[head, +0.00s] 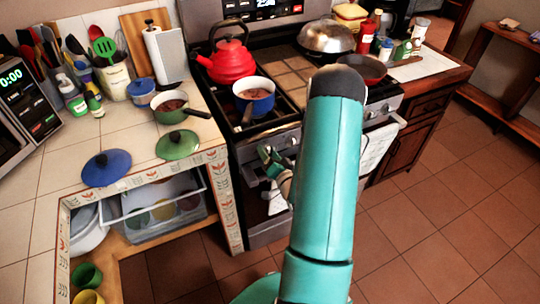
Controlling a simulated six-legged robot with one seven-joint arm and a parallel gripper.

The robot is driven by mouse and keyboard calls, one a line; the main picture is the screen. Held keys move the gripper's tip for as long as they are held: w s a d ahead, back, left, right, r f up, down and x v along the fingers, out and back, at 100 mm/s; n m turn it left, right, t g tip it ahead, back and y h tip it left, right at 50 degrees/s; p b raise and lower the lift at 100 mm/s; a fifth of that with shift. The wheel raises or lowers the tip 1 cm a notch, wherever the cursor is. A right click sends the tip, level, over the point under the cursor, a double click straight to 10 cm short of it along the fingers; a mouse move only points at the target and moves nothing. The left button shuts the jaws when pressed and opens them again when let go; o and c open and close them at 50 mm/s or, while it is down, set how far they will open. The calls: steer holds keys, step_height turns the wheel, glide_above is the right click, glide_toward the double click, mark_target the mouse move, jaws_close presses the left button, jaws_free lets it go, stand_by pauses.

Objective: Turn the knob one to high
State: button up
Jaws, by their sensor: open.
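The stove (262,148) stands in the middle, with its control strip along the upper front edge. Small knobs (384,110) show on the right part of that strip. My teal arm covers the middle of the strip, so I cannot tell which knob is knob one or how it is set. My gripper (268,157) is open, in front of the stove's left front, just below the blue pot. It shows small, and I cannot tell whether it touches a knob.
A blue pot (254,97) and a red kettle (228,62) sit on the left burners. A red pan (362,69) and a domed lid (327,36) sit on the right. A green pot (178,109) is on the tiled counter. The floor (430,220) at right is clear.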

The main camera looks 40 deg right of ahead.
steer(key=c, duration=1)
steer(key=shift+a+n, duration=0.1)
steer(key=shift+n, duration=0.2)
steer(key=n, duration=0.3)
steer(key=shift+f, duration=0.1)
steer(key=n, duration=0.5)
steer(key=shift+s, duration=0.1)
steer(key=o, duration=1)
